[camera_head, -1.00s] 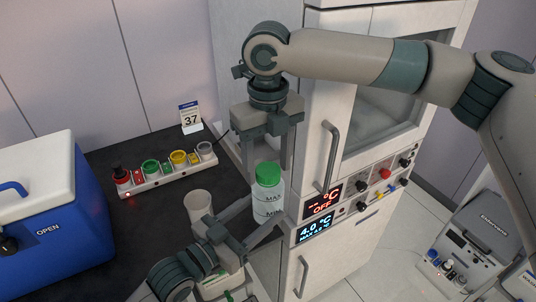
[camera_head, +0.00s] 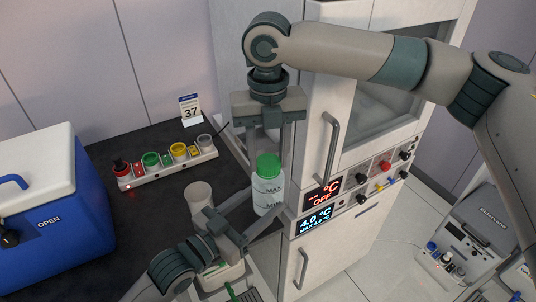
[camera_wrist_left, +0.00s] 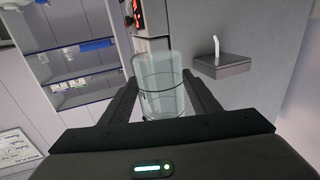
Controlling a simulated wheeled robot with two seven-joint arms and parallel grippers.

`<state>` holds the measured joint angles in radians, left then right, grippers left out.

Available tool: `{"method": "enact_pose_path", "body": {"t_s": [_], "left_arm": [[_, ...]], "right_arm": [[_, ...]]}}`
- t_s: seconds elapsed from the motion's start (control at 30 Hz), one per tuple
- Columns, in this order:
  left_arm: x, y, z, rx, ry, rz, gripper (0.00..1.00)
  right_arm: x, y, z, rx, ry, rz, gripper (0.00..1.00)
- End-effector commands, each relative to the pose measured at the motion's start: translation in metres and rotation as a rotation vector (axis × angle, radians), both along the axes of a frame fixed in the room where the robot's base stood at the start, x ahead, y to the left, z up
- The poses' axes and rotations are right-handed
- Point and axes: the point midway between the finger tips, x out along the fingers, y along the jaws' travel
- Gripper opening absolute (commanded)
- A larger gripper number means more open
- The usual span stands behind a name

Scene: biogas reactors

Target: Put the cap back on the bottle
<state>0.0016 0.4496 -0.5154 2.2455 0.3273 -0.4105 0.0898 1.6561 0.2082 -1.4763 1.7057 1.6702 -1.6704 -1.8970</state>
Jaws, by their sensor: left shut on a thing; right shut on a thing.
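The bottle (camera_head: 268,197) is whitish and translucent with MAX and MIN marks, and stands upright between my grippers. Its green cap (camera_head: 268,166) sits at the bottle's top; whether it is threaded down fully I cannot tell. My left gripper (camera_head: 267,212) is shut on the bottle's lower body from the front left. The left wrist view shows the clear bottle body (camera_wrist_left: 160,88) between the left fingers, with no green cap visible there. My right gripper (camera_head: 270,160) points down from above and is shut on the cap, its fingers partly behind it.
A white cabinet (camera_head: 318,255) with handles and displays stands close right of the bottle. A beige cup (camera_head: 199,195) is on the dark counter (camera_head: 140,220) to the left.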

Motion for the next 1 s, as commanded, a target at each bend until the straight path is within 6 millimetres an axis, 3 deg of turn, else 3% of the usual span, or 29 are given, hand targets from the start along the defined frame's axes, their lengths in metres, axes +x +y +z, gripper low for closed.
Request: {"method": "enact_pose_path", "body": {"t_s": [1.0], "left_arm": [[-0.0001,-0.0002,0.002,-0.002,-0.004,-0.001,0.0]], "right_arm": [[0.0003,-0.0001,-0.0007,0.0,-0.001,-1.53,0.12]]}}
